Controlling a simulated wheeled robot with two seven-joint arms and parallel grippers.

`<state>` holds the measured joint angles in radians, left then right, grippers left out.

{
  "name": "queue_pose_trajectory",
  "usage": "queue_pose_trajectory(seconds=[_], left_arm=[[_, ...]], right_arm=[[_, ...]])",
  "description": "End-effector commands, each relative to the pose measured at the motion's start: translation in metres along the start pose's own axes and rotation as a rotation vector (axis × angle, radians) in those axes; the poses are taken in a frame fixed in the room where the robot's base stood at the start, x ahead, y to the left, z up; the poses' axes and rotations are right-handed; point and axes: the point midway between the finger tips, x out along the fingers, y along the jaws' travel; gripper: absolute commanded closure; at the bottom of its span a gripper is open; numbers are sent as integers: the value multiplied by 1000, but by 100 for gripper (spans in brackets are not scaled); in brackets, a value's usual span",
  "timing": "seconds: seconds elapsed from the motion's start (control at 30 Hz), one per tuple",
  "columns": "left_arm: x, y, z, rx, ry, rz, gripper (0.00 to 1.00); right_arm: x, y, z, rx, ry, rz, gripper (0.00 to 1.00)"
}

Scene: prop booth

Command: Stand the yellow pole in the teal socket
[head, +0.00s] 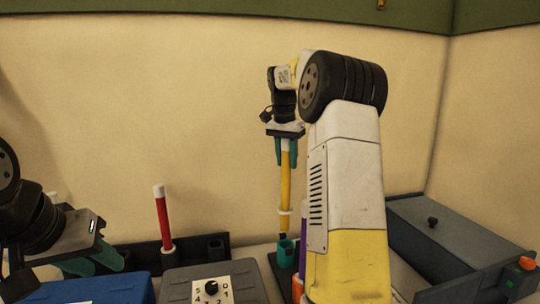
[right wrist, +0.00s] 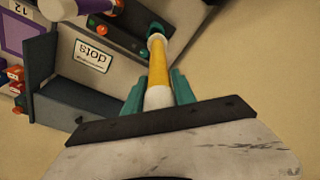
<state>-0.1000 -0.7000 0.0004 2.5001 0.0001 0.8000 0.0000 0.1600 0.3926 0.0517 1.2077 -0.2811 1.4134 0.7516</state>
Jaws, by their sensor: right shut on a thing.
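The yellow pole (head: 286,185) hangs upright from my right gripper (head: 286,158), which is shut on its upper part. In the right wrist view the pole (right wrist: 158,65) runs away from the teal fingers (right wrist: 158,90) towards the teal socket (right wrist: 155,28). My left gripper (head: 92,263) is at the lower left, empty, its fingers apart, partly hidden behind a blue box.
A red pole (head: 162,218) stands in a black rack at the back wall. A purple pole (head: 302,238) stands close right of the socket, partly hidden by my right arm. A grey dial box (head: 235,278), blue box (head: 100,290) and dark lidded box (head: 440,235) surround the area.

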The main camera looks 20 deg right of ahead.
Motion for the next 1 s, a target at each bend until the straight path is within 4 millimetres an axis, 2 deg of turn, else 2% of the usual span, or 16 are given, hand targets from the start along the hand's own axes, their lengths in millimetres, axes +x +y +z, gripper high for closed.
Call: queue_pose_trajectory(seconds=[0.23, 0.6, 1.0], left_arm=[[0, 0, 0, 0, 0, 0, 64], [0, 0, 0, 0, 0, 0, 64], [0, 0, 0, 0, 0, 0, 64]], right_arm=[[8, 0, 3, -5, -1, 0, 100], [32, 1, 6, -4, -1, 0, 100], [35, 0, 6, -4, 0, -1, 100]])
